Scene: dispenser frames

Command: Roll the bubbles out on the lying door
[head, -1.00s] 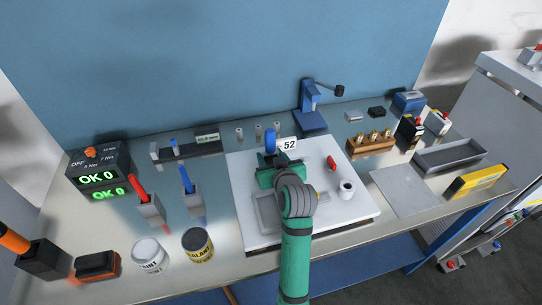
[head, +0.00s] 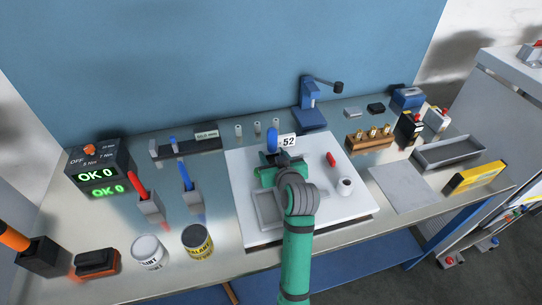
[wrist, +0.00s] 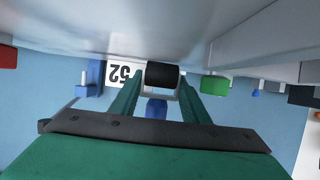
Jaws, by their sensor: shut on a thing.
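The white door panel (head: 350,208) lies flat on the bench, with a recessed rectangle in its left front part. My gripper (head: 284,163) is over the back-middle of the panel. It is shut on a roller, whose blue handle (head: 272,138) stands up at the far side of the gripper. In the wrist view my gripper's fingers (wrist: 157,100) hold the blue handle (wrist: 156,109), and the black roller (wrist: 161,75) is near the pale surface. I cannot tell if it touches. No bubbles can be made out.
A white cup (head: 345,187) and a red item (head: 331,159) stand on the panel's right side. A "52" tag (head: 289,141) is just beyond the gripper. Tins, a wooden block (head: 369,140) and a grey tray (head: 448,153) surround the panel.

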